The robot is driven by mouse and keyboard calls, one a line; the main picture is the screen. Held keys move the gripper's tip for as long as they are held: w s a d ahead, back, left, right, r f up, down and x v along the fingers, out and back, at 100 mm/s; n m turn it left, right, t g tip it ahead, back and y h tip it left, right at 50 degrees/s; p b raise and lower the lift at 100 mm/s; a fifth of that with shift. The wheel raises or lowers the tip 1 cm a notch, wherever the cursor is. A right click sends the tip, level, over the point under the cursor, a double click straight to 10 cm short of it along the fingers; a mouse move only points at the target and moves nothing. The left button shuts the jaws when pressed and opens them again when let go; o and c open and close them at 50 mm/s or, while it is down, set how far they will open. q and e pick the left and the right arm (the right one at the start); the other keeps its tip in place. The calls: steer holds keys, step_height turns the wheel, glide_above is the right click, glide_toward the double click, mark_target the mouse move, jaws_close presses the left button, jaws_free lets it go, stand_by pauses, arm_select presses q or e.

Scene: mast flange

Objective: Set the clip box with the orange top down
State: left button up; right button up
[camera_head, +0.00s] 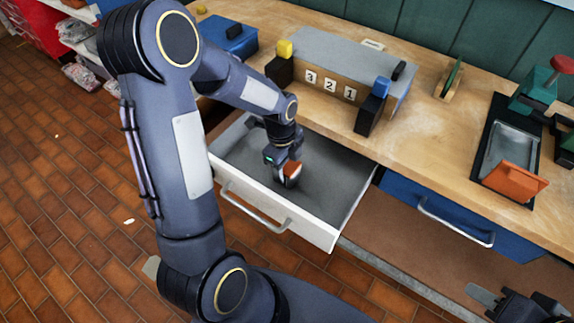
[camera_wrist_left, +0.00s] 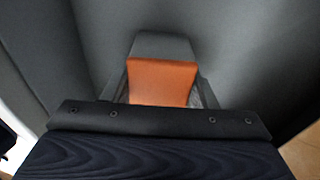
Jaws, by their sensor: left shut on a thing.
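The clip box with the orange top (camera_head: 292,169) is inside the open white-fronted drawer (camera_head: 276,213), over its grey floor. My left gripper (camera_head: 288,165) reaches down into the drawer and is shut on the clip box. In the left wrist view the orange top (camera_wrist_left: 162,82) shows between the fingers, with a grey part of the box beyond it. I cannot tell whether the box touches the drawer floor. My right gripper (camera_head: 485,297) shows only partly at the bottom right, away from the drawer; its opening is unclear.
A grey-topped block with number tiles 3, 2, 1 (camera_head: 331,84) stands on the wooden counter behind the drawer. A blue box (camera_head: 228,38) is left of it. A metal tray (camera_head: 512,150) and an orange plate (camera_head: 515,182) are at right. A blue drawer (camera_head: 440,212) is closed.

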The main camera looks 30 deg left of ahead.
arm_select(q)
steer(key=shift+f, duration=0.2)
steer(key=o, duration=1)
steer(key=shift+o, duration=0.2)
steer(key=shift+r, duration=0.15)
steer(key=shift+r, duration=0.25)
step_height(320, 180, up, 11)
steer(key=a+p, duration=0.1)
steer(key=s+d+r+n+t+h, duration=0.1)
steer(key=s+d+r+n+t, duration=0.1)
steer(key=s+n, duration=0.6)
steer(key=s+d+r+n+t+h, duration=0.1)
steer(key=s+d+r+n+t, duration=0.2)
steer(key=s+n, duration=0.6)
step_height(320, 180, up, 2)
steer(key=n, duration=0.3)
steer(key=shift+d+n+t, duration=0.15)
steer(key=shift+n+t, duration=0.25)
